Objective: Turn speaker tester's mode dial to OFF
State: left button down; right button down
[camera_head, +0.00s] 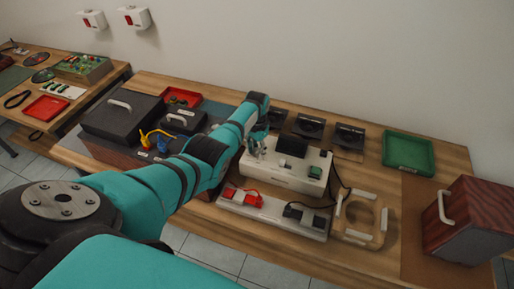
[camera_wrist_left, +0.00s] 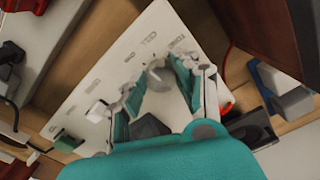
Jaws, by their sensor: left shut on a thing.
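The speaker tester is a white box (camera_head: 285,175) on the wooden bench in the head view. Its white panel (camera_wrist_left: 122,60) fills the middle of the wrist view, with small dark labels too blurred to read surely. My left gripper (camera_head: 256,148) reaches down onto the left part of the panel. In the wrist view its two fingers (camera_wrist_left: 156,82) close around a pale grey mode dial (camera_wrist_left: 157,73). The fingers partly cover the dial, and I cannot tell which label it points to. My right gripper is in neither view.
A power strip with red and black plugs (camera_head: 272,214) lies in front of the tester. Dark speaker drivers (camera_head: 308,126) stand behind it. A wooden frame (camera_head: 361,219), a green tray (camera_head: 409,153) and a reddish-brown cabinet (camera_head: 470,222) are to the right. A dark case (camera_head: 122,118) is left.

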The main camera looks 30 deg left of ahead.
aim_at(257, 151)
pick_arm(q)
jog(key=n, duration=0.6)
jog(key=shift+r+n+p, duration=0.1)
jog(key=shift+n+p, duration=0.2)
jog(key=shift+p, duration=0.1)
jog(key=n, duration=0.6)
jog(key=shift+n, duration=0.3)
jog(key=c, duration=1)
grip_release()
notch_tip(257, 151, up, 12)
jog(key=shift+f, duration=0.1)
